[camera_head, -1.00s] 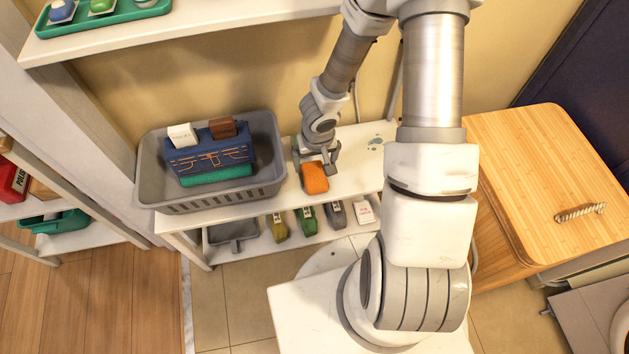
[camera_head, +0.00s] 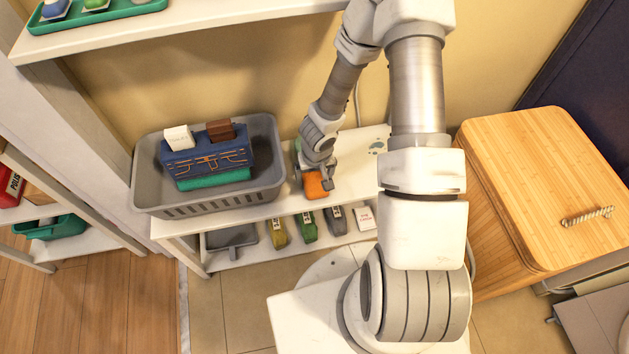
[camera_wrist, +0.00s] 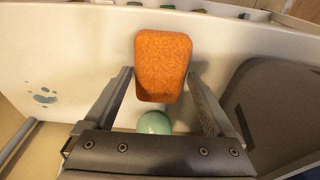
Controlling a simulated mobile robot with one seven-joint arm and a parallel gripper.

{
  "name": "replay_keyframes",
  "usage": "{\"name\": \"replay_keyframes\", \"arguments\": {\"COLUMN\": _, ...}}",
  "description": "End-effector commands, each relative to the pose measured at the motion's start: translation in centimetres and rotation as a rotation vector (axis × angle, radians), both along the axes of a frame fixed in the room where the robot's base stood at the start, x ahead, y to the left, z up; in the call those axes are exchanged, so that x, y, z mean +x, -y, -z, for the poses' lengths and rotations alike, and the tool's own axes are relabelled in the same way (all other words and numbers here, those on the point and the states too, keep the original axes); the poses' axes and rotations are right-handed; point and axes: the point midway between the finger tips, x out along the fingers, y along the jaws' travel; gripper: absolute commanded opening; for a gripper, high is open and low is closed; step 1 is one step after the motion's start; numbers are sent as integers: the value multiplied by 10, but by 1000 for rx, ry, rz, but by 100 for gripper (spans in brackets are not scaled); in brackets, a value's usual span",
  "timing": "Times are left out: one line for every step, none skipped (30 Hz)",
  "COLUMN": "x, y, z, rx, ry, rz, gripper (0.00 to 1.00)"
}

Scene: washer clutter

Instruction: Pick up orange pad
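The orange pad (camera_wrist: 163,62) lies on the white shelf surface, in the wrist view at the upper middle. In the head view the pad (camera_head: 314,186) is partly covered by my gripper, to the right of the grey basket. My gripper (camera_wrist: 161,74) is open, with one finger on each side of the pad. The gaps between fingers and pad are narrow, and I see no clear contact. In the head view my gripper (camera_head: 313,178) is low over the shelf at the pad.
A pale green round object (camera_wrist: 154,123) lies just behind the pad, between my fingers. The grey basket (camera_head: 150,190) with blue and green items stands to the left. Several small coloured items sit on the lower shelf.

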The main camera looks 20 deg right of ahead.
Motion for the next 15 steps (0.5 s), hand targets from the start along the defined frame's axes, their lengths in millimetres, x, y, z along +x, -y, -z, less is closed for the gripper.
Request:
{"name": "replay_keyframes", "arguments": {"x": 0, "y": 0, "z": 0, "rx": 0, "ry": 0, "rz": 0, "gripper": 78}}
{"name": "replay_keyframes", "arguments": {"x": 0, "y": 0, "z": 0, "rx": 0, "ry": 0, "rz": 0, "gripper": 73}}
{"name": "replay_keyframes", "arguments": {"x": 0, "y": 0, "z": 0, "rx": 0, "ry": 0, "rz": 0, "gripper": 66}}
{"name": "replay_keyframes", "arguments": {"x": 0, "y": 0, "z": 0, "rx": 0, "ry": 0, "rz": 0, "gripper": 60}}
{"name": "replay_keyframes", "arguments": {"x": 0, "y": 0, "z": 0, "rx": 0, "ry": 0, "rz": 0, "gripper": 55}}
{"name": "replay_keyframes", "arguments": {"x": 0, "y": 0, "z": 0, "rx": 0, "ry": 0, "rz": 0, "gripper": 48}}
{"name": "replay_keyframes", "arguments": {"x": 0, "y": 0, "z": 0, "rx": 0, "ry": 0, "rz": 0, "gripper": 42}}
{"name": "replay_keyframes", "arguments": {"x": 0, "y": 0, "z": 0, "rx": 0, "ry": 0, "rz": 0, "gripper": 37}}
{"name": "replay_keyframes", "arguments": {"x": 0, "y": 0, "z": 0, "rx": 0, "ry": 0, "rz": 0, "gripper": 30}}
{"name": "replay_keyframes", "arguments": {"x": 0, "y": 0, "z": 0, "rx": 0, "ry": 0, "rz": 0, "gripper": 27}}
{"name": "replay_keyframes", "arguments": {"x": 0, "y": 0, "z": 0, "rx": 0, "ry": 0, "rz": 0, "gripper": 27}}
{"name": "replay_keyframes", "arguments": {"x": 0, "y": 0, "z": 0, "rx": 0, "ry": 0, "rz": 0, "gripper": 26}}
{"name": "replay_keyframes", "arguments": {"x": 0, "y": 0, "z": 0, "rx": 0, "ry": 0, "rz": 0, "gripper": 26}}
{"name": "replay_keyframes", "arguments": {"x": 0, "y": 0, "z": 0, "rx": 0, "ry": 0, "rz": 0, "gripper": 26}}
{"name": "replay_keyframes", "arguments": {"x": 0, "y": 0, "z": 0, "rx": 0, "ry": 0, "rz": 0, "gripper": 26}}
